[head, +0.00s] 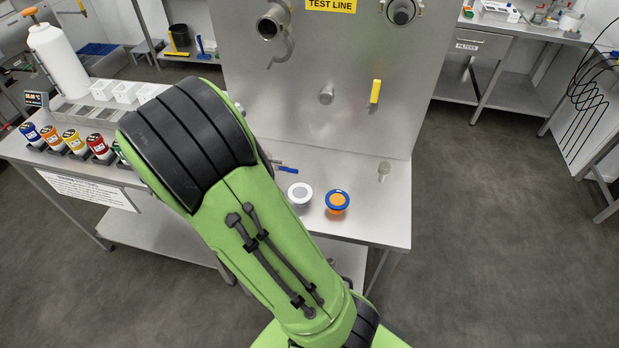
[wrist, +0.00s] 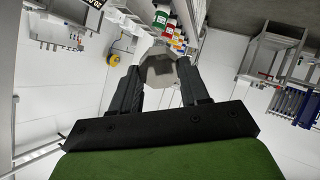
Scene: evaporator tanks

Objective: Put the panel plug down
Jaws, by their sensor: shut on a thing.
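My gripper (wrist: 158,76) shows in the wrist view, its two black fingers shut on a grey metal piece with flat faceted sides, which I take to be the panel plug (wrist: 160,66). The plug is between the fingertips; its far side is hidden. In the head view my green arm hides the gripper and the plug. The steel TEST LINE panel (head: 350,50) stands upright at the back of a steel bench (head: 385,218). I cannot tell from these views whether the plug touches anything.
On the bench are a white-rimmed disc (head: 300,193), a blue and orange disc (head: 337,202), a blue handle (head: 288,170) and a small metal fitting (head: 384,170). A yellow handle (head: 375,91) juts from the panel. Several coloured jars (head: 76,142) stand left. The bench's front right is bare.

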